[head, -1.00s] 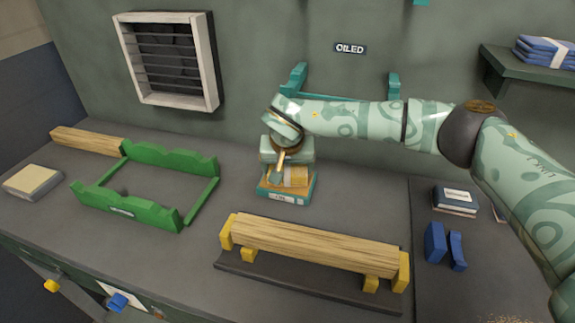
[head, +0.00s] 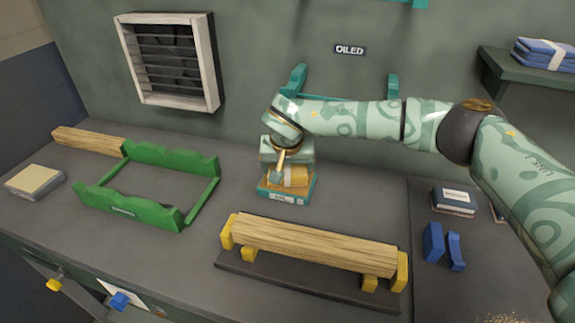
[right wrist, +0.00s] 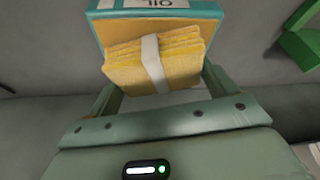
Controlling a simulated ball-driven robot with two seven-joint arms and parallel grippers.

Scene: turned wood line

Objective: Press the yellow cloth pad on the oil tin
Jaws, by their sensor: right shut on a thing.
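The oil tin (head: 287,193) is a low teal box with a white label and a tan top, standing on the bench near the middle. The yellow cloth pad (head: 297,176), folded with a pale band, is at the tin's top; in the right wrist view the pad (right wrist: 182,62) overlaps the tin (right wrist: 215,12), whose label reads OIL. My right gripper (head: 281,172) is shut on the pad, pointing down over the tin. How firmly the pad touches the tin cannot be told. My left gripper is not in view.
A wooden beam (head: 315,245) lies in yellow holders in front of the tin. A green cradle (head: 165,218) stands to the left, with a pale block (head: 34,180) beyond it. Blue pieces (head: 433,242) and a small box (head: 454,200) are at right. Bare bench separates the tin and cradle.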

